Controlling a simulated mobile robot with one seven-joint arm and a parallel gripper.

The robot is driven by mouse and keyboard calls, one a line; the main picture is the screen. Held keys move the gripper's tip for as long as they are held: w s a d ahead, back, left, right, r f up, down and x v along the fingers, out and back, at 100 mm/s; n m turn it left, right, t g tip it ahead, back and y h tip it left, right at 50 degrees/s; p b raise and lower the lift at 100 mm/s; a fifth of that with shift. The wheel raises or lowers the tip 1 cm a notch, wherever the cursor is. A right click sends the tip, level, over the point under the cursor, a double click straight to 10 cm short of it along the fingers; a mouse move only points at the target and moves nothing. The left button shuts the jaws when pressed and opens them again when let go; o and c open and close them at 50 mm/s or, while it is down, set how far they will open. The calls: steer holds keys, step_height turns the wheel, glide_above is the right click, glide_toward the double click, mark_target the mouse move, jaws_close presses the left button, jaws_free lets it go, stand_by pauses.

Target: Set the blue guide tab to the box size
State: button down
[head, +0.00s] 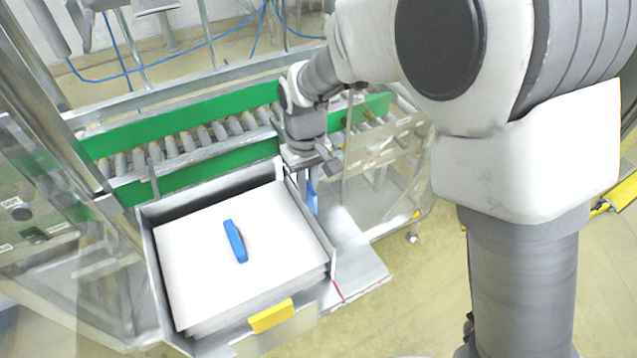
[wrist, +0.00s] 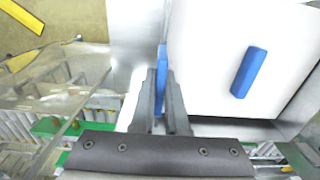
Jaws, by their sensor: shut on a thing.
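My gripper (head: 310,168) points down at the right wall of the tray, just beyond the stack of white sheets. It is shut on an upright blue tab (head: 312,198), whose lower part shows below the fingers. In the wrist view the blue tab (wrist: 161,65) stands between the fingers of my gripper (wrist: 161,78), along the edge of the tray. The fingers hide part of it. A separate blue bar (head: 235,241) lies on top of the white sheets; it also shows in the wrist view (wrist: 249,72).
The metal tray (head: 149,244) holds the white sheets (head: 200,262) and has a yellow block (head: 271,315) at its front. A flat metal plate (head: 352,262) with a red mark lies right of the tray. A green-sided roller conveyor (head: 185,172) runs behind.

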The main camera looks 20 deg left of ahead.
steer(key=c, duration=0.9)
jaws_free()
steer(key=shift+r, duration=0.15)
step_height(320, 180, up, 17)
steer(key=shift+r+b, duration=0.1)
steer(key=shift+b, duration=0.2)
steer(key=shift+d, duration=0.1)
